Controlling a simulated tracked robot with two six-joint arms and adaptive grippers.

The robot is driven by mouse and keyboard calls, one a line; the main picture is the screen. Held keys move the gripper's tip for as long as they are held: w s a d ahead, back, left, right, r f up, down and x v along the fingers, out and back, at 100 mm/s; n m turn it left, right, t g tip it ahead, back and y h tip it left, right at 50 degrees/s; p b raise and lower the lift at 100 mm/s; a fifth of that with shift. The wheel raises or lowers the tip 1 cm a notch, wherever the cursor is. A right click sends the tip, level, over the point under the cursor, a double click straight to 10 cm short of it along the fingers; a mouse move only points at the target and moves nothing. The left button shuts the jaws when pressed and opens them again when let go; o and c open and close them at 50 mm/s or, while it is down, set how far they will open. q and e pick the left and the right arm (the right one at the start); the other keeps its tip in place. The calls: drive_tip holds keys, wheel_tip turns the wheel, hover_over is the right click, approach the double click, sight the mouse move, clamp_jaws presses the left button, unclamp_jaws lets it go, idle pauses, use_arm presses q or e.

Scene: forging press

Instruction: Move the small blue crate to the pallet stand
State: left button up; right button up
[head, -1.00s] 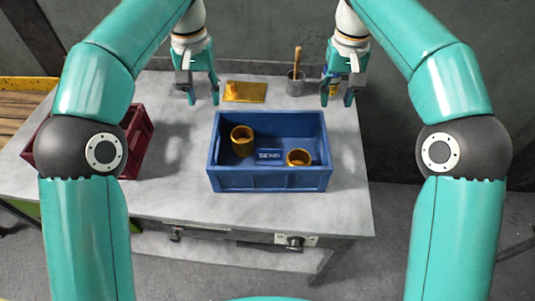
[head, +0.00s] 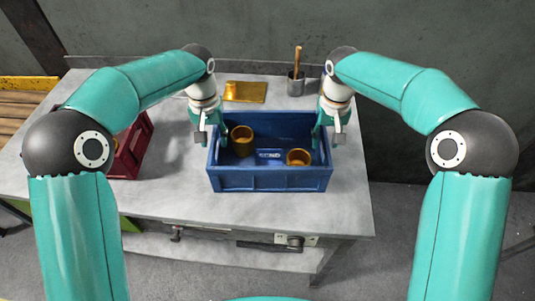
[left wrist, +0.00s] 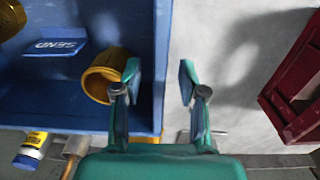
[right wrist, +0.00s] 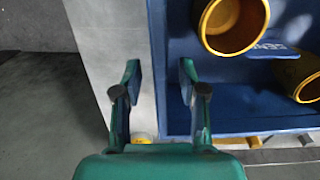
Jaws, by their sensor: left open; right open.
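The small blue crate (head: 268,181) stands on the grey table, with two yellow bushings and a "SEND" label inside. My left gripper (head: 211,135) is open at the crate's left wall. In the left wrist view, that wall (left wrist: 161,50) lies between the spread fingers (left wrist: 162,78). My right gripper (head: 328,132) is open at the right wall. In the right wrist view, the right wall (right wrist: 157,45) lies between its fingers (right wrist: 159,75). Contact with the walls cannot be told. A slatted wooden surface (head: 14,105), perhaps the pallet stand, shows at the far left.
A dark red crate (head: 137,150) stands on the table to the left, partly behind my left arm. The table (head: 180,200) is clear in front.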

use_arm(q)
clamp_jaws()
use_arm(e)
clamp_jaws()
drive_tip(key=shift+r, duration=0.1)
